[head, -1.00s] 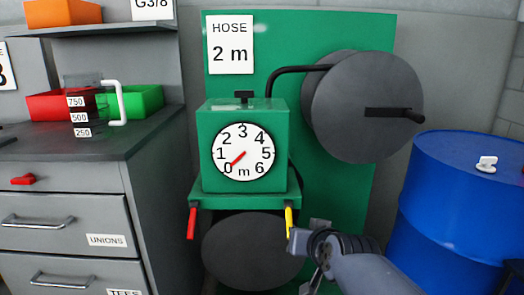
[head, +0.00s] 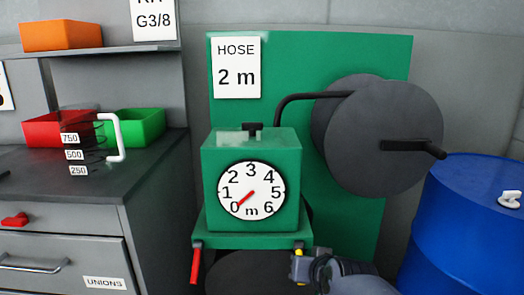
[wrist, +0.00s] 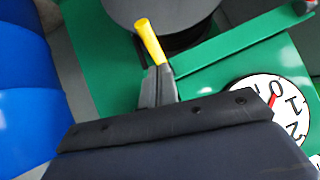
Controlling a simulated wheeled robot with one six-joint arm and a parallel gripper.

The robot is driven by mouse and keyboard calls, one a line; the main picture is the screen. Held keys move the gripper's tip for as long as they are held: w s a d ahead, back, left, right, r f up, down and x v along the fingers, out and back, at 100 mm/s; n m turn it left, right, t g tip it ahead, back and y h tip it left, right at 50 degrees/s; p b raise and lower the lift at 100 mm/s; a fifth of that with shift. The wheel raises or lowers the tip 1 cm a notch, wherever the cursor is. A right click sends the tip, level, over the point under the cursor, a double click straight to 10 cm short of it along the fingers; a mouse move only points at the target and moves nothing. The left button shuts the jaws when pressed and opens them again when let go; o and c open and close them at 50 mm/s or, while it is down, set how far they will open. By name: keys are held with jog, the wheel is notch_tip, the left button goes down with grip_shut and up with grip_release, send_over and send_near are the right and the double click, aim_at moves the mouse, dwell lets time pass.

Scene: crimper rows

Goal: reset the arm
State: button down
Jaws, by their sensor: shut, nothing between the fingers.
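My gripper (head: 304,268) is at the lower right of the green metering box (head: 250,180), by the yellow lever (head: 298,266). In the wrist view my gripper (wrist: 158,84) is shut, with its fingertips at the lower end of the yellow lever (wrist: 150,40); whether they touch it I cannot tell. The dial (head: 251,191) on the box has its red needle pointing close to 0; part of the dial (wrist: 270,105) also shows in the wrist view. A red lever (head: 195,265) hangs at the box's left.
A grey reel (head: 400,125) with a crank stands right of the box. A blue drum (head: 460,230) is at the right. A workbench (head: 110,180) with red (head: 55,128) and green (head: 140,125) bins is at the left. A sign (head: 236,68) reads "HOSE 2 m".

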jog(key=r+g+p, duration=0.1)
jog(key=p, duration=0.1)
jog(key=shift+w+r+p, duration=0.1)
jog(key=shift+w+p, duration=0.1)
jog(key=shift+p, duration=0.2)
jog(key=shift+f, duration=0.2)
